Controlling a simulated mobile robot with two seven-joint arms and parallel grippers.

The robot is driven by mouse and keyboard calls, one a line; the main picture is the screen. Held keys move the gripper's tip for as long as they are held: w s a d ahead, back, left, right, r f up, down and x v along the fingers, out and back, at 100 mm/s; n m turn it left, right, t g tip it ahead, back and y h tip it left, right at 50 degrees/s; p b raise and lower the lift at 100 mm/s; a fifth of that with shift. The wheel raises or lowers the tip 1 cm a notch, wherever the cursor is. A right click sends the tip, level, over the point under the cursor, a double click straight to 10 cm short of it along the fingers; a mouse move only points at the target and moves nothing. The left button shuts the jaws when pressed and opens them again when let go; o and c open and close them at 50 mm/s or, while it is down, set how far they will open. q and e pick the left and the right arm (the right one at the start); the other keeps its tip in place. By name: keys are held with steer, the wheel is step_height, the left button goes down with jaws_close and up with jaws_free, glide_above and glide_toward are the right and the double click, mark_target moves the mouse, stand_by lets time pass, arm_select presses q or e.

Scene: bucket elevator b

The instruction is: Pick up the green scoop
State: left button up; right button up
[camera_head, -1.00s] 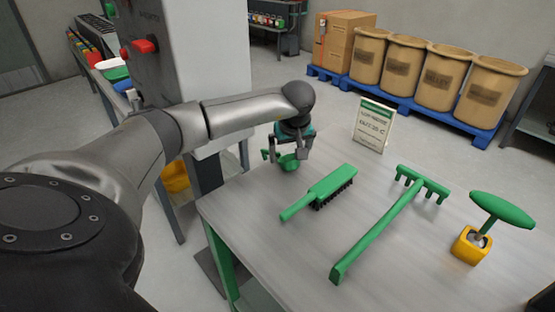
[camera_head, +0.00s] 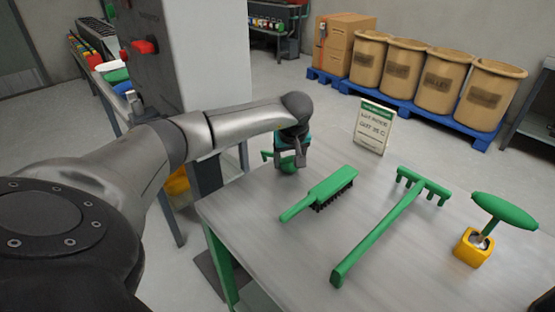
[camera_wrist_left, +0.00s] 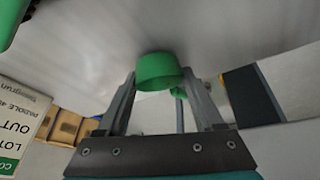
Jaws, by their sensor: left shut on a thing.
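The green scoop (camera_head: 287,166) is at the far left corner of the grey table (camera_head: 240,207). My left gripper (camera_head: 291,158) is above it with its fingers shut on it. In the left wrist view the rounded green scoop (camera_wrist_left: 158,72) sits between the two fingertips of my left gripper (camera_wrist_left: 160,85). Part of the scoop is hidden by the fingers in the head view. I cannot tell whether it touches the tabletop. My right gripper is not in view.
A green brush (camera_head: 325,190), a green rake-like tool (camera_head: 385,232) and a green-handled tool in a yellow holder (camera_head: 472,247) are on the table. A sign (camera_head: 373,127) stands at the back edge. A grey machine column (camera_head: 205,55) stands behind my left arm.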

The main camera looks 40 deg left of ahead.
arm_select(q)
steer(key=c, duration=0.6)
